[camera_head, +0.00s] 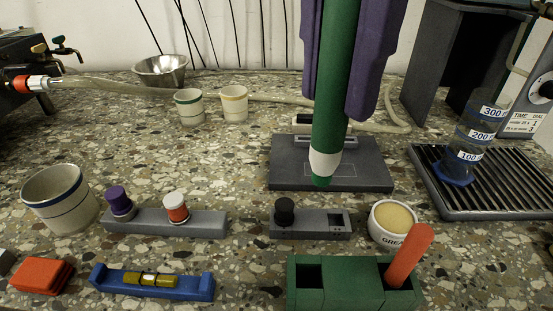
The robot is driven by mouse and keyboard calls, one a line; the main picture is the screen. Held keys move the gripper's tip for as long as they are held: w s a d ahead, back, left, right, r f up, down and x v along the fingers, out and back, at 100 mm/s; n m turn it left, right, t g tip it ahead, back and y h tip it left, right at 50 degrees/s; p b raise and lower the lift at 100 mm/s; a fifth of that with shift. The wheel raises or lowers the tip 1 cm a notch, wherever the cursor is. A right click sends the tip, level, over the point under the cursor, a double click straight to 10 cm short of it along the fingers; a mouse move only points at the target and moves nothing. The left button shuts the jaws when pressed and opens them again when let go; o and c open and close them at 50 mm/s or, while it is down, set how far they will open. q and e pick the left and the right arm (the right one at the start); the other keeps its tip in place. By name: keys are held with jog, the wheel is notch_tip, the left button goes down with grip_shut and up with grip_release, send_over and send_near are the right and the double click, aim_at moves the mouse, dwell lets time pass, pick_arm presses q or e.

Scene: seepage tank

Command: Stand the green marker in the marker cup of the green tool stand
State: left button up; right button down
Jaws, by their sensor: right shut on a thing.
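The green marker (332,105) hangs tip down, slightly tilted, at the top middle of the head view. It has a white collar and a green tip. My right gripper (335,100) has purple fingers and is shut on the marker, one finger on each side. The marker's upper end is out of the picture. The green tool stand (350,282) is at the bottom edge, nearer than the marker tip in the picture. Its left square opening (309,274) looks dark and empty. An orange-red rod (409,256) leans in its right opening. My left gripper is not in view.
Behind the stand are a grey block with a black knob (311,224) and a cream-filled pot (392,222). A dark grey plate (330,177) lies behind the marker tip. A blue level holder (153,283) is to the left. A beaker (467,145) stands on a slatted tray (500,190) at right.

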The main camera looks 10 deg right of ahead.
jog(key=shift+f+b, duration=2.55)
jog(key=shift+f, duration=7.3)
jog(key=shift+f, duration=0.35)
jog(key=c, duration=0.7)
grip_release()
